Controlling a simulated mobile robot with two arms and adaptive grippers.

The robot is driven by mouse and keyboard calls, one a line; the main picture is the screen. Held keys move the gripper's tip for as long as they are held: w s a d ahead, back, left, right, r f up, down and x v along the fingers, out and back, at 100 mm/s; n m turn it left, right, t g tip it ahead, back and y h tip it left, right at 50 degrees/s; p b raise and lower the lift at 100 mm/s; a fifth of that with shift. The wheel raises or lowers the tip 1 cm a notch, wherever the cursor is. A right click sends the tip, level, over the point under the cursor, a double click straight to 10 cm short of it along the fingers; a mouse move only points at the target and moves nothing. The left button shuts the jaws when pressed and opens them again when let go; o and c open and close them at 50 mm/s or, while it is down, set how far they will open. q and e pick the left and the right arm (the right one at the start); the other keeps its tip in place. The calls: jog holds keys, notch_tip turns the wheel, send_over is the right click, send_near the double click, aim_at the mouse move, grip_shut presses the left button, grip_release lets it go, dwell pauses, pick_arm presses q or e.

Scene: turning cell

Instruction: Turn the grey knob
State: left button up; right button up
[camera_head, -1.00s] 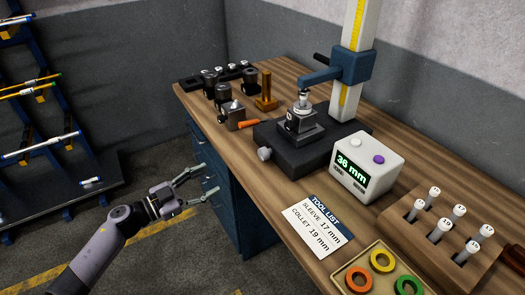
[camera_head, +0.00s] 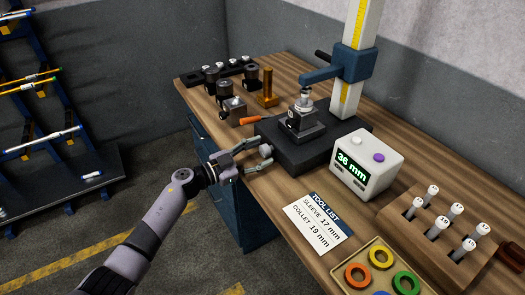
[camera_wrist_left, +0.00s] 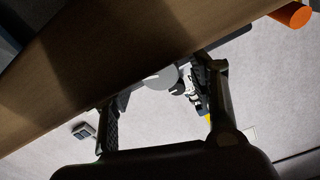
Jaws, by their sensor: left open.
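The grey knob (camera_head: 266,150) sticks out from the near left side of the black base (camera_head: 300,158) on the bench. My left gripper (camera_head: 263,153) is open, with its fingertips on either side of the knob. In the left wrist view the knob (camera_wrist_left: 161,78) shows as a pale grey disc between the two spread fingers (camera_wrist_left: 160,88). I cannot tell whether the fingers touch it. My right gripper is not in view.
A display box (camera_head: 366,165) reading 36 mm stands right of the base. A tool list card (camera_head: 317,222) lies in front. An orange-handled tool (camera_head: 250,121) lies just behind my gripper. Tool holders (camera_head: 223,92) stand at the back left. The bench's left edge runs under my gripper.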

pick_arm(q)
jog(key=shift+x, duration=0.8)
jog(key=c, duration=1.2)
